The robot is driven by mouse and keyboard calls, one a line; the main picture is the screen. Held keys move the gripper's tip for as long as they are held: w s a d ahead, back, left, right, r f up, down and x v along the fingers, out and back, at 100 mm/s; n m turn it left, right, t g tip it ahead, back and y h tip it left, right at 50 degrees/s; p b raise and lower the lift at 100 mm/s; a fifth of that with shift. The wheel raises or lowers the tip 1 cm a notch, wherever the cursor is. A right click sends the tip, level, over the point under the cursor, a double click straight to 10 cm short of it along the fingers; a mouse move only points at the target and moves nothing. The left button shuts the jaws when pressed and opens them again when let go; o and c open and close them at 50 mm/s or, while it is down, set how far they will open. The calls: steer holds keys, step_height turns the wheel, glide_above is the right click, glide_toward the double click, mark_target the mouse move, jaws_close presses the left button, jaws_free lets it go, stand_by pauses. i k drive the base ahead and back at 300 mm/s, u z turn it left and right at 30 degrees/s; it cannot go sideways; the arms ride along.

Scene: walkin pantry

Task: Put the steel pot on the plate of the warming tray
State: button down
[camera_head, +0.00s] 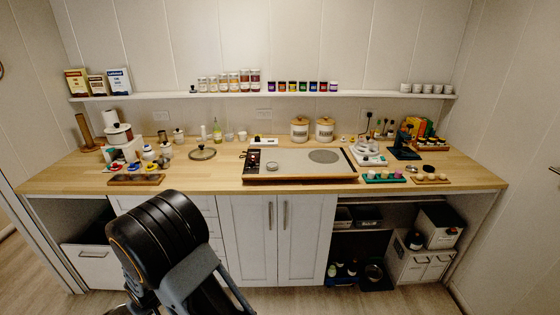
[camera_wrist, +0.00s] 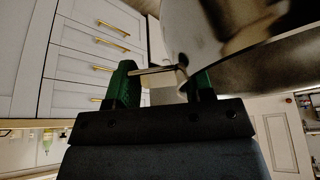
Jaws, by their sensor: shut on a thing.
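The steel pot (camera_wrist: 205,30) fills the upper right of the wrist view, shiny and cut off by the frame edge. My gripper (camera_wrist: 162,78), with green fingers, is shut on its thin handle (camera_wrist: 158,70). The pot appears to be off any surface. Neither the pot nor my gripper shows in the head view; my dark arm is at the lower left there. The warming tray (camera_head: 283,169) lies on the counter's middle, with a round grey plate (camera_head: 325,156) on its right part. The plate looks empty.
The wooden counter (camera_head: 215,178) has a glass lid (camera_head: 202,153) left of the tray. Two canisters (camera_head: 299,129) stand behind it. A white scale-like device (camera_head: 368,154) and an egg holder (camera_head: 384,177) are to the right. A shelf (camera_head: 300,95) with jars runs above.

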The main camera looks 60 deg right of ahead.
mark_target(317, 159)
steer(key=z, duration=1.8)
